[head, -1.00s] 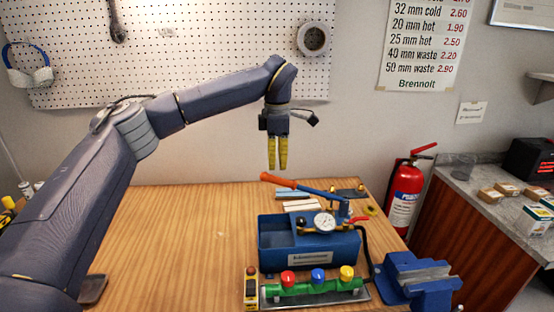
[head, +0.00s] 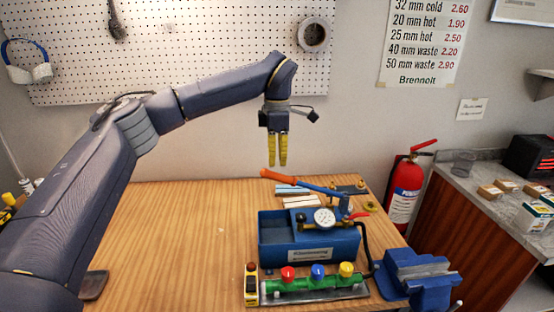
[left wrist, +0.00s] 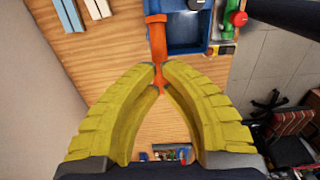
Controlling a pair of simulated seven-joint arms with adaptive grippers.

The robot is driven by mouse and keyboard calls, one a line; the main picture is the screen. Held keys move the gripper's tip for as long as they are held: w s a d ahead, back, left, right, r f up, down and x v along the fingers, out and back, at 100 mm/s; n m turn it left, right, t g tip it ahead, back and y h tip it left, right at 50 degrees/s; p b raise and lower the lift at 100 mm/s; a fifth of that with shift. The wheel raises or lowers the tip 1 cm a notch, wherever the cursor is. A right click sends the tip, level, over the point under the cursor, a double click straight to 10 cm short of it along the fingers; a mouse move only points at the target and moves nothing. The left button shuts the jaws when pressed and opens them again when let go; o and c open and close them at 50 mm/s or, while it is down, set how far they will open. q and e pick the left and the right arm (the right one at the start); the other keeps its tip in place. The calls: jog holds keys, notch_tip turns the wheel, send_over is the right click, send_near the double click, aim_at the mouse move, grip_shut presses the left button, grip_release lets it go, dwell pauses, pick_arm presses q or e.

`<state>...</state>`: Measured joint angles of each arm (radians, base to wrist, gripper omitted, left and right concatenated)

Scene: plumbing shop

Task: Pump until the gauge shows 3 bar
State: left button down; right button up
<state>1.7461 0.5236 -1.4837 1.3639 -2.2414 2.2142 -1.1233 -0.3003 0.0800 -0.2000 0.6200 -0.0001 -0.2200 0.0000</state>
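The blue test pump (head: 285,244) stands on the wooden bench. Its lever has an orange grip (head: 278,178) and slants up to the left. The white gauge (head: 324,219) sits on the pump; its needle is too small to read. The orange grip (left wrist: 157,35) shows beyond the tips and through that gap. My right gripper is out of view.
A green manifold with red, blue and yellow knobs (head: 318,272) lies in front of the pump.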

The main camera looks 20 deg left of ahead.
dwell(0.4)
pick_arm(q)
notch_tip(320, 180, down, 14)
jog(key=a, duration=0.2)
jog(key=shift+s, duration=0.4)
dwell(0.4)
jog(key=shift+r, duration=0.1)
jog(key=r, duration=0.4)
jog(key=d+r, duration=0.1)
jog(key=r, duration=0.4)
jog(key=d+r, duration=0.1)
jog(key=r, duration=0.4)
jog(key=shift+w, duration=0.4)
jog(key=shift+f, duration=0.1)
notch_tip(320, 180, down, 14)
jog(key=a, duration=0.2)
jog(key=shift+s, duration=0.4)
jog(key=r, duration=0.4)
jog(key=d+r, duration=0.1)
jog(key=r, duration=0.4)
jog(key=d+r, duration=0.1)
jog(key=r, duration=0.4)
jog(key=shift+w, duration=0.4)
